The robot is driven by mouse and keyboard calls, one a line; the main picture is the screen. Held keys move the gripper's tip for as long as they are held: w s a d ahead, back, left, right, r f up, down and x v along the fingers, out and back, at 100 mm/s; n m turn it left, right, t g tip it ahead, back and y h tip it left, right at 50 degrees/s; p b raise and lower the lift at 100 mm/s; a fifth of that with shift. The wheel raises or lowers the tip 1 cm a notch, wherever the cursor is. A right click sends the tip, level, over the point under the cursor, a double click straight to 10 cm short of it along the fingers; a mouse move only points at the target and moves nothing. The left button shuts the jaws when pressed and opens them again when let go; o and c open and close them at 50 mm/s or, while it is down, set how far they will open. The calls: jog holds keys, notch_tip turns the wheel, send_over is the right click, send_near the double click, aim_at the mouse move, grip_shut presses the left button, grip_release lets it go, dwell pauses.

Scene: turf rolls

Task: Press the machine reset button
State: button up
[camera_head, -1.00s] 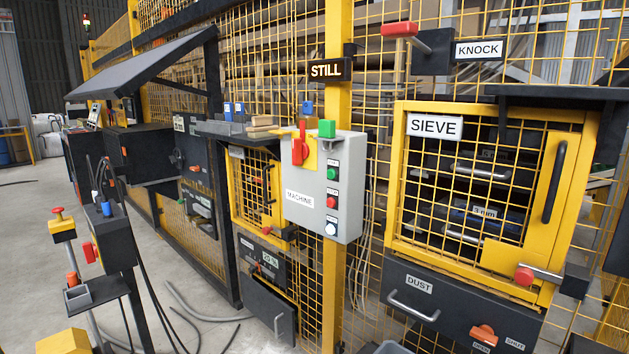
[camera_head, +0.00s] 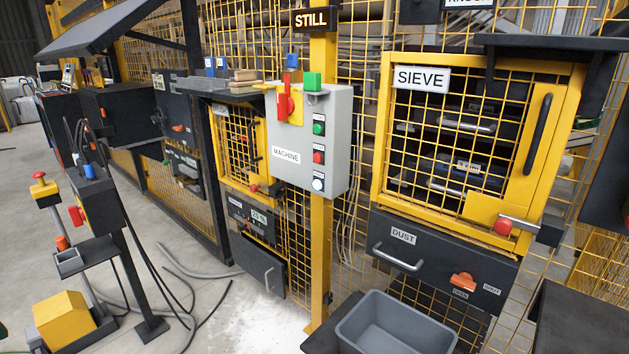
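The grey machine control box (camera_head: 301,130), labelled MACHINE, is mounted on a yellow post near the middle of the view. Its front has a column of buttons: a green button (camera_head: 318,128) on top, a red button (camera_head: 318,157) in the middle and a white button (camera_head: 318,184) at the bottom. The small labels above the buttons are too small to read, so I cannot tell which one says reset. My gripper is not in view.
A STILL sign (camera_head: 310,19) hangs above the box. Right of it are the SIEVE cage (camera_head: 384,150), the DUST drawer (camera_head: 440,262) and a grey bin (camera_head: 395,325). A black post stand (camera_head: 130,260) with cables stands left.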

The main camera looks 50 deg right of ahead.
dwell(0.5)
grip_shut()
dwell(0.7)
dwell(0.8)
